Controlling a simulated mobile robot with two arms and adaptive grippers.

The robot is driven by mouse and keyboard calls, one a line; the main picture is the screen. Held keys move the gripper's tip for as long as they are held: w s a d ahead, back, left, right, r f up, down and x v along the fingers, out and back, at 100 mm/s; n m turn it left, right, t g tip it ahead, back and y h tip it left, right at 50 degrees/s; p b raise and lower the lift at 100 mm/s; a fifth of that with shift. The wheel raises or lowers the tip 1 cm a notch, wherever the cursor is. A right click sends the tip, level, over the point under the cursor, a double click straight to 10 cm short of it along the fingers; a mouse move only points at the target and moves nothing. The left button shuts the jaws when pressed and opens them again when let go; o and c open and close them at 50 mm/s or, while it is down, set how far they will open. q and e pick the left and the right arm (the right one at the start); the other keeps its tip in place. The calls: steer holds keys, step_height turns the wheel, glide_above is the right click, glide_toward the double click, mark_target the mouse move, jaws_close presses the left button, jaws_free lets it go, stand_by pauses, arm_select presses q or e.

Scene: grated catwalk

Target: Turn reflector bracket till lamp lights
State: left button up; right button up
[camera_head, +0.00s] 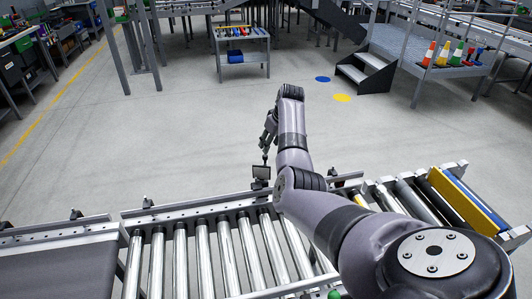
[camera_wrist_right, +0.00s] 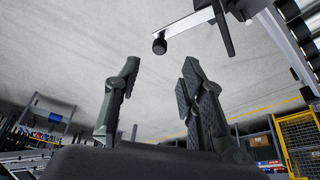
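My right gripper (camera_head: 267,143) hangs at the far side of the roller conveyor, beside its far rail. In the right wrist view, the gripper (camera_wrist_right: 160,78) has its two fingers well apart, with nothing between them. A small dark square plate on a mount (camera_head: 261,172), possibly the reflector bracket, stands at the far rail just below the gripper. A dark bracket (camera_wrist_right: 226,28) with a rod ending in a black knob (camera_wrist_right: 160,45) shows beyond the fingertips in the wrist view, apart from them. I cannot make out a lit lamp. My left gripper is out of view.
The roller conveyor (camera_head: 190,262) crosses the front, with a dark belt section (camera_head: 60,270) at left. Small clamps (camera_head: 147,203) stand along the far rail. A yellow bar (camera_head: 467,200) lies at right. Open floor (camera_head: 170,140) lies beyond, with steps (camera_head: 365,70) and a cart (camera_head: 241,50) farther back.

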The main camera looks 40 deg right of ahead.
mark_target(265, 156)
steer(key=b+x, duration=0.1)
steer(key=x, duration=0.5)
steer(key=shift+d+f, duration=0.1)
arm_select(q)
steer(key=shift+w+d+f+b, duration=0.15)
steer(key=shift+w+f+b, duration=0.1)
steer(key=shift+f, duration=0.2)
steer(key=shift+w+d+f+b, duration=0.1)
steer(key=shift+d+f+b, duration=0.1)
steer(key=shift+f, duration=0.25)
arm_select(e)
steer(key=shift+x, duration=0.75)
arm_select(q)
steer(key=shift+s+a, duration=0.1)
arm_select(e)
jaws_close()
